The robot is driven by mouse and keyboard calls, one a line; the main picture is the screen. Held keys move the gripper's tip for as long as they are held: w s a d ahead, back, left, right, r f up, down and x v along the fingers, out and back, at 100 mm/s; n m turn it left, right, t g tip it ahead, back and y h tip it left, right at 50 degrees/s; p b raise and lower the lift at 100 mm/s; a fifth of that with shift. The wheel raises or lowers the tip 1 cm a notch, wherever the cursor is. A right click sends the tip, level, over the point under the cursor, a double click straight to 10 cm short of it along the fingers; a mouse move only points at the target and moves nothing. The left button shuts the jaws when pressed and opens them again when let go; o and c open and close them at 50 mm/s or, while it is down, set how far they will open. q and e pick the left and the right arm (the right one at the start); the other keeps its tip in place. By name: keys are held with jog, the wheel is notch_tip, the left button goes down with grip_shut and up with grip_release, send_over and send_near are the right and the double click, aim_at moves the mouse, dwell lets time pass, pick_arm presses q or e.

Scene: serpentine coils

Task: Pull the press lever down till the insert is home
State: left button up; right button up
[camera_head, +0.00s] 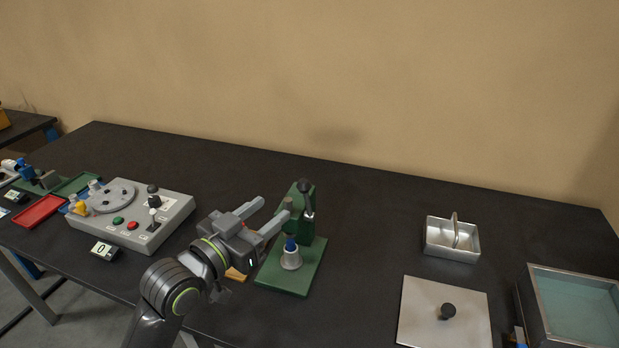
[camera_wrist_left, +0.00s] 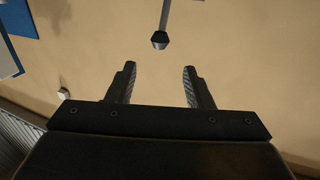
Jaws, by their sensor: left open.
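The green press (camera_head: 306,228) stands on the dark bench near the middle of the head view. Its lever has a dark knob (camera_head: 305,187) at the top and stands raised. A silver cone-shaped piece (camera_head: 291,259) with a blue part (camera_head: 290,243) above it sits on the press base; I cannot tell how deep the insert is. My left gripper (camera_head: 274,209) is open and empty, just left of the press head, its fingers pointing toward it. In the left wrist view the open jaws (camera_wrist_left: 159,75) show nothing between them. A rod with a dark end (camera_wrist_left: 160,40) shows beyond the fingertips; I cannot tell what it is.
A grey control box (camera_head: 175,210) with buttons and a small display (camera_head: 105,250) lie left of my arm. Right of the press are a metal tray (camera_head: 437,250), a plate with a black knob (camera_head: 415,315) and a teal-filled tank (camera_head: 524,290). Bench between press and metal tray is clear.

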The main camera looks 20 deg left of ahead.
aim_at(303, 185)
pick_arm(q)
jog(key=p+x, duration=0.2)
jog(key=x, duration=1.1)
jog(key=shift+w+d+f, duration=0.1)
jog(key=shift+w, duration=0.25)
grip_shut()
